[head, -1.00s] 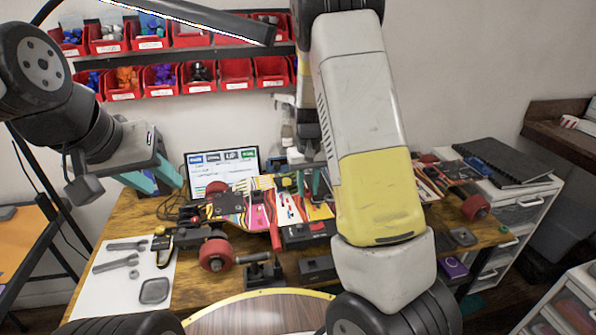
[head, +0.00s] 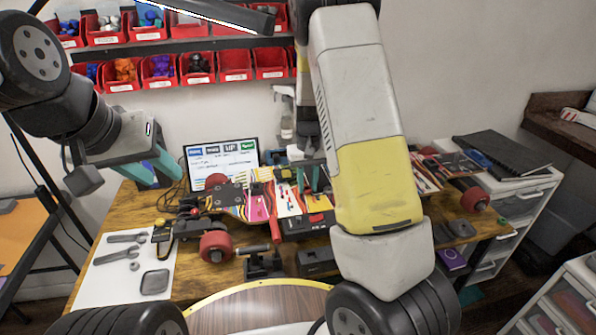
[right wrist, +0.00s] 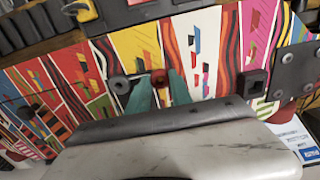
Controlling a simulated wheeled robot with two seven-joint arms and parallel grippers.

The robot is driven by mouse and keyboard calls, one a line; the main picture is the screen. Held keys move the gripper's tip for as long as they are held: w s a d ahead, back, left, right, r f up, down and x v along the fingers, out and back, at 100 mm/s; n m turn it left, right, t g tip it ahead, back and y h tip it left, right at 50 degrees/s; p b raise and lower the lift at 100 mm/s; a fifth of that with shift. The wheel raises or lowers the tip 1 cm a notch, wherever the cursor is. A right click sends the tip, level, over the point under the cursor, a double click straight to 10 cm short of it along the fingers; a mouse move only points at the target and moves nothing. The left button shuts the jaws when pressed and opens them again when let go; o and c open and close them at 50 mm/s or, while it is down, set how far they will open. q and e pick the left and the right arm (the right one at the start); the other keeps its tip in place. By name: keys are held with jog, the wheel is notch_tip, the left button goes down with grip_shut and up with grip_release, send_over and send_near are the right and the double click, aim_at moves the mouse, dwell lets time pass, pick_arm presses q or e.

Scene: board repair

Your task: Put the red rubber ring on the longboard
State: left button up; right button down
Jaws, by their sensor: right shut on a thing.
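The longboard (head: 258,203) lies across the workbench, its deck striped in bright colours; it also fills much of the right wrist view (right wrist: 213,55). My right gripper (head: 309,181) is over the middle of the board, partly hidden by my forearm. In the right wrist view its teal fingers (right wrist: 159,84) are shut on the small red rubber ring (right wrist: 158,77), close over the deck. I cannot tell whether the ring touches the board. Dark square pieces (right wrist: 254,83) show on the deck. My left gripper (head: 154,172) is open and empty, left of the board.
A white mat (head: 103,272) with wrenches lies at the front left. A monitor (head: 221,160) stands behind the board. A black stand (head: 264,262) sits in front. Red bins (head: 160,72) hang on the wall. A drawer unit (head: 512,200) stands at the right.

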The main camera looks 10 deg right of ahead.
jog(key=shift+f, duration=0.4)
dwell(0.5)
jog(key=c, duration=1.1)
grip_release()
jog(key=shift+c, duration=0.9)
notch_tip(320, 180, up, 8)
jog(key=shift+f, duration=0.2)
